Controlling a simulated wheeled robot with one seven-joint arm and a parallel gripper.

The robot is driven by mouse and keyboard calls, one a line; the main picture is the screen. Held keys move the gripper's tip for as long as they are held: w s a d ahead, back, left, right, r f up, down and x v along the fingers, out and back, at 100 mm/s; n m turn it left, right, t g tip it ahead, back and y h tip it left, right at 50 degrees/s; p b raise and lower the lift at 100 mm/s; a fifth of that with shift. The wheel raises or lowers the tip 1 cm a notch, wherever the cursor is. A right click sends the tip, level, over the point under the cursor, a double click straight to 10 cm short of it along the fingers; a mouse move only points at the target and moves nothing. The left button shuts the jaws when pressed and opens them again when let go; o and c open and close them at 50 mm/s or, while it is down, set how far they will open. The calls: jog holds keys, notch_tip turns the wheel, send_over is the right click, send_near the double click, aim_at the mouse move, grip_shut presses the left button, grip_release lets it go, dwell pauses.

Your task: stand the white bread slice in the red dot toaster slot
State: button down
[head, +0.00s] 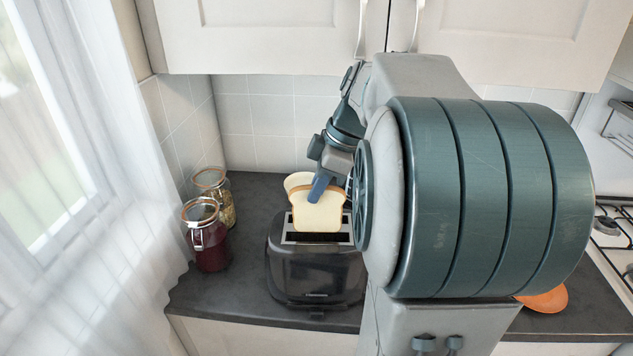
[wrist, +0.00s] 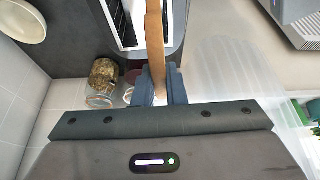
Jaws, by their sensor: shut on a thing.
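The white bread slice (head: 318,213) is upright over the dark toaster (head: 316,275) in the head view. My gripper (head: 319,187) is shut on its upper part, with a blue finger across the near face. In the wrist view the slice (wrist: 155,35) is edge-on with brown crust, between my gripper's fingers (wrist: 160,85). Its lower edge is at the toaster's top, just behind a dark near slot; I cannot tell whether it is inside a slot. A second bread-like shape (head: 297,180) shows behind it. The toaster top (wrist: 113,12) shows left of the slice in the wrist view. No red dot is visible.
A jar of dark red contents (head: 209,245) and a jar of grains (head: 217,195) stand left of the toaster. A curtain (head: 95,190) hangs at the left. An orange dish (head: 545,301) lies at the right. Cabinets (head: 270,35) are above. My arm hides the counter's middle.

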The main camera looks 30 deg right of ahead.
aim_at(309, 230)
jog(key=shift+f+b, duration=1.1)
jog(key=shift+f, duration=0.9)
jog(key=shift+f+b, duration=1.7)
jog(key=shift+b, duration=0.1)
jog(key=c, duration=1.4)
grip_release()
jog(key=shift+r, duration=0.1)
jog(key=shift+r+p, duration=2.25)
jog(key=shift+r, duration=1.2)
